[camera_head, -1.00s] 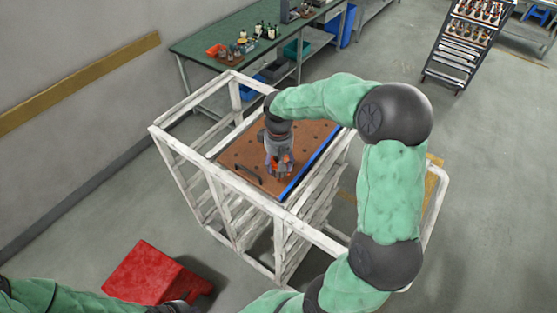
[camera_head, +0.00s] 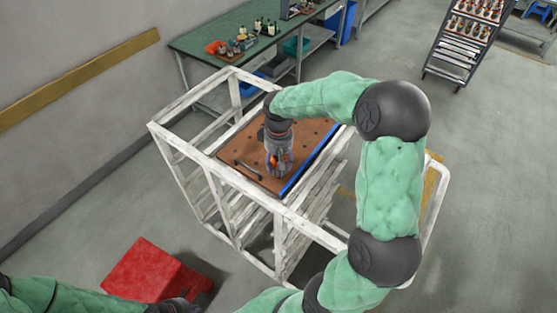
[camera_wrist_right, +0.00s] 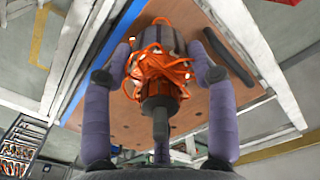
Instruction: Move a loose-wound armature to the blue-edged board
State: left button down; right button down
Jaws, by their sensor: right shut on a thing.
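The armature (camera_wrist_right: 160,75) has loose orange windings and a dark shaft that points back toward my right wrist. My right gripper (camera_wrist_right: 165,65) has its purple-grey fingers on both sides of it and is shut on it. In the head view the right gripper (camera_head: 278,160) points down over the brown board, with a little orange showing between the fingers. The brown board (camera_head: 238,147) has holes, a blue edge (camera_head: 312,163) and a dark handle. I cannot tell whether the armature touches the board. My left gripper (camera_head: 178,306) is at the bottom edge, mostly cut off.
The board lies on top of a white-framed cart (camera_head: 163,140), whose rails surround it. A green workbench (camera_head: 210,38) with small parts stands behind. A rack (camera_head: 462,45) holding several armatures stands at the back right. A red box (camera_head: 145,270) is on the floor at the lower left.

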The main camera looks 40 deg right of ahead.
jog(key=shift+f+b, duration=0.75)
jog(key=shift+f, duration=0.2)
dwell(0.9)
jog(key=c, duration=0.5)
grip_release()
jog(key=shift+o, duration=1.1)
notch_tip(320, 180, up, 12)
notch_tip(320, 180, up, 12)
